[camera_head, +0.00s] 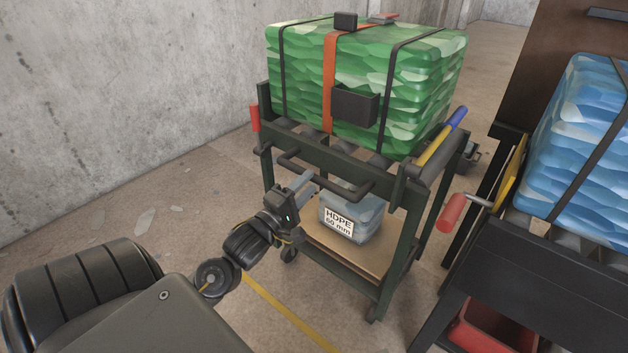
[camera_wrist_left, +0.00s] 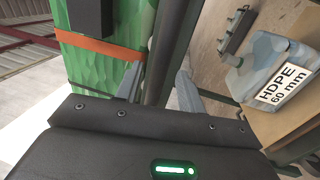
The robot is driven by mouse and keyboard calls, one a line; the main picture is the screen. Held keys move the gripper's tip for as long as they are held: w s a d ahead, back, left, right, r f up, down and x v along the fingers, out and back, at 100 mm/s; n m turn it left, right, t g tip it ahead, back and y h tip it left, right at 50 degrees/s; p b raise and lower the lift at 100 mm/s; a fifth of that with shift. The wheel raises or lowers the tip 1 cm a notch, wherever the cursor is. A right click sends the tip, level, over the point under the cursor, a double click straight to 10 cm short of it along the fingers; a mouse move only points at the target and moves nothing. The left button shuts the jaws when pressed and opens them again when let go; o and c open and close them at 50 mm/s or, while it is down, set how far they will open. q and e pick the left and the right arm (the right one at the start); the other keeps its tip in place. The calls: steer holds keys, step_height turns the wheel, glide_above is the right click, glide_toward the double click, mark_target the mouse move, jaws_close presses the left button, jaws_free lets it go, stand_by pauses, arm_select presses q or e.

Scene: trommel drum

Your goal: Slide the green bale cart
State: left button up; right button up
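The green bale cart is a dark green frame (camera_head: 399,248) on casters, carrying a green strapped bale (camera_head: 300,77). A dark handle bar (camera_head: 325,178) runs along its near side, below the bale. My left gripper (camera_head: 311,181) is at this bar, near its middle. In the left wrist view my fingers (camera_wrist_left: 157,88) stand apart, with a dark bar (camera_wrist_left: 165,55) passing between them. I cannot tell whether they touch it. The green bale (camera_wrist_left: 107,70) shows to the left there. My right gripper is not in view.
A pale block labelled HDPE 60 mm (camera_head: 352,213) sits on the cart's lower shelf (camera_head: 326,248). A dark stand (camera_head: 540,270) with a blue bale (camera_head: 580,140) is close on the right, over a red bin (camera_head: 482,328). A concrete wall (camera_head: 120,100) is at left.

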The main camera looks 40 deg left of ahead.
mark_target(314, 178)
arm_select(q)
steer(key=shift+w+r, duration=0.2)
steer(key=shift+w, duration=0.65)
steer(key=shift+w+r, duration=0.15)
steer(key=shift+w, duration=0.65)
jaws_close()
